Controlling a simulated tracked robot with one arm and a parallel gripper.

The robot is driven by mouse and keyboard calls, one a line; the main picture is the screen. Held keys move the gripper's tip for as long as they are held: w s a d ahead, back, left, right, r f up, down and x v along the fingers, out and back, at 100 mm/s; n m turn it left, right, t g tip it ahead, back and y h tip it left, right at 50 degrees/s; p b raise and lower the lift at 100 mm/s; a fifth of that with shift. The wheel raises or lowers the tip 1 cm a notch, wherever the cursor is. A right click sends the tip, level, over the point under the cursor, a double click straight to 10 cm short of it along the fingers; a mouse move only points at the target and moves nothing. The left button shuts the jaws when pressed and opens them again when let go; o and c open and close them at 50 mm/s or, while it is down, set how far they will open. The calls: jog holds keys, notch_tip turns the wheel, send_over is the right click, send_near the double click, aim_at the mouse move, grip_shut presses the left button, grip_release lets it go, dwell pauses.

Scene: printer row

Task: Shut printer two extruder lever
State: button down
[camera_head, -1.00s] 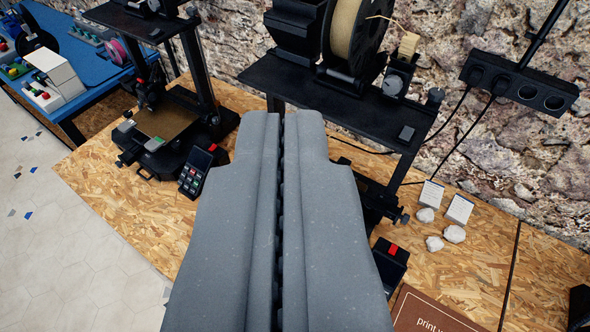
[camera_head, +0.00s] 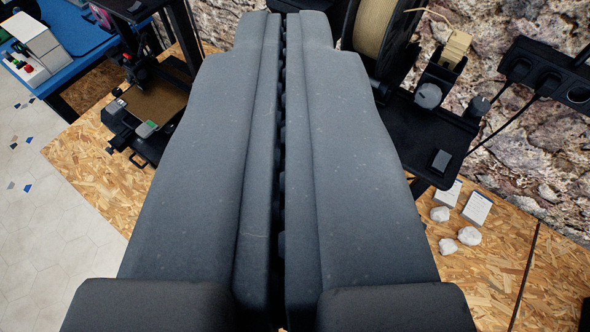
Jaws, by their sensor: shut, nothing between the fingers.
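My gripper (camera_head: 284,18) fills the middle of the view, its two long grey fingers pressed together with nothing between them. Its tips reach up to the near side of the right-hand printer's top shelf (camera_head: 425,130), partly hiding that printer. On the shelf stands an extruder with a grey round knob (camera_head: 428,96) and a beige piece (camera_head: 456,48) sticking up at its top. The fingertips are left of this extruder, apart from it. I cannot tell for certain whether the beige piece is the lever. No printer number is readable.
A filament spool (camera_head: 378,28) stands between my fingers and the extruder. Another printer (camera_head: 150,105) is at left. A power strip (camera_head: 550,72) is on the stone wall at right. Small cards (camera_head: 477,208) and white lumps (camera_head: 469,236) lie on the wooden bench (camera_head: 500,262).

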jog(key=w+f+n+g, duration=0.2)
jog(key=w+f, duration=0.3)
jog(key=f, duration=0.4)
jog(key=w+f+n+g, duration=0.1)
jog(key=w+f+n, duration=0.1)
jog(key=w+f, duration=0.55)
notch_tip(320, 180, down, 28)
jog(key=w+a+n+g+b, duration=0.1)
jog(key=w+n+g, duration=0.1)
jog(key=n+g, duration=0.2)
jog(key=shift+w+a+r+n+g, duration=0.15)
jog(key=shift+a+n+g, duration=0.15)
jog(key=shift+n, duration=0.4)
jog(key=w+d+f, duration=0.2)
jog(key=w+f, duration=0.5)
jog(key=w, duration=0.2)
jog(key=shift+w+f, duration=0.15)
jog(key=shift+f, duration=0.05)
jog(key=shift+r+y+p, duration=0.1)
jog(key=shift+y+p, duration=0.2)
jog(key=shift+p, duration=0.05)
